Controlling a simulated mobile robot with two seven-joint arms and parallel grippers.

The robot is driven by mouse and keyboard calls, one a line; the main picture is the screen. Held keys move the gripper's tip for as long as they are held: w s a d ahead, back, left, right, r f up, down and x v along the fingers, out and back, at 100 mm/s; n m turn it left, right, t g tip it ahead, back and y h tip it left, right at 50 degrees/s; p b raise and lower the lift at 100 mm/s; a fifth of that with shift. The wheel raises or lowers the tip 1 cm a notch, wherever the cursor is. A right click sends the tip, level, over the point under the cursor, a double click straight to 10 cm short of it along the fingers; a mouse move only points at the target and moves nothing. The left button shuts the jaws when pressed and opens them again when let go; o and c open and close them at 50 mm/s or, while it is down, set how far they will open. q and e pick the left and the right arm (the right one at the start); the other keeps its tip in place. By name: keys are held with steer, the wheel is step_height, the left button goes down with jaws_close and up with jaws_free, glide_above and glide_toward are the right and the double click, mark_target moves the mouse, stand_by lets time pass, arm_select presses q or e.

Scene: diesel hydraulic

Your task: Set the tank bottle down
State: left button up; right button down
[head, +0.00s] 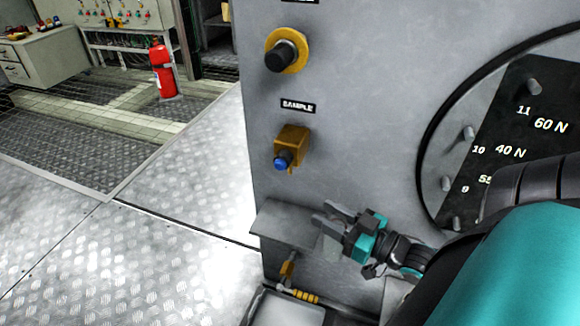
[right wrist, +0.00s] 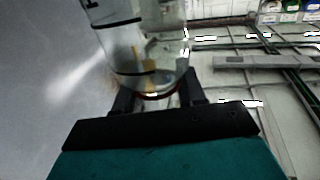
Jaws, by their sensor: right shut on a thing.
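The tank bottle (right wrist: 135,45) is a clear cylinder with black marks and a red ring near the fingers, seen in the right wrist view. My right gripper (right wrist: 158,95) is shut on it, one finger on each side. In the head view my right gripper (head: 330,226) is in front of the grey panel, at the right end of a small grey ledge (head: 285,222). The bottle is faint there, mostly lost against the grey. I cannot tell whether it touches the ledge. My left gripper is not in view.
A brass sample valve (head: 291,142) with a blue tip sticks out above the ledge. A yellow-handled valve (head: 288,268) and a grey tray (head: 285,308) are below. The metal floor (head: 150,240) at left is clear.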

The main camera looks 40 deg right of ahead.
steer(key=d+b, duration=0.1)
steer(key=d, duration=0.4)
steer(key=w+a+f+b, duration=0.1)
steer(key=w+b, duration=0.3)
steer(key=w, duration=0.4)
steer(key=w+a+f+b, duration=0.1)
steer(key=w+f+b, duration=0.2)
steer(key=w, duration=0.6)
steer(key=shift+a+f+h+b, duration=0.2)
steer(key=shift+a+h+b, duration=0.1)
steer(key=shift+a+b, duration=0.15)
steer(key=c, duration=1)
jaws_free()
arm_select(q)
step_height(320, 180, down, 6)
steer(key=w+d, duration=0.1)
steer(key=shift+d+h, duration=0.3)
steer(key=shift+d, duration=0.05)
arm_select(e)
steer(key=shift+o, duration=0.3)
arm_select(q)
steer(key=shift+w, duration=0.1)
